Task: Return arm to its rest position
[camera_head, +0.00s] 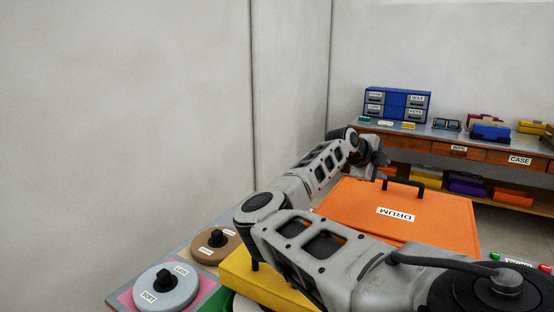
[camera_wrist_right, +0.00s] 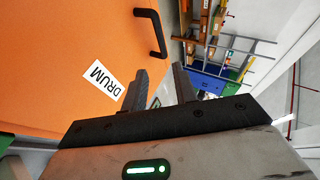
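My right arm comes in from the lower right of the head view, bends at an elbow on the left and reaches back toward the far bench. My right gripper (camera_head: 379,165) is at its far end, beyond the orange lid labelled DRUM (camera_head: 430,215). In the right wrist view the two dark fingers of this gripper (camera_wrist_right: 160,80) stand apart with nothing between them. The same orange lid (camera_wrist_right: 60,50) fills the left of that view, beside the fingers. My left gripper is not in view.
A long bench (camera_head: 480,152) along the back wall holds a blue drawer unit (camera_head: 397,104), eyeglasses (camera_head: 447,125) and several bins. Near the arm are a yellow block (camera_head: 262,283), a grey SOFT dial (camera_head: 166,288) and a brown dial (camera_head: 215,243).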

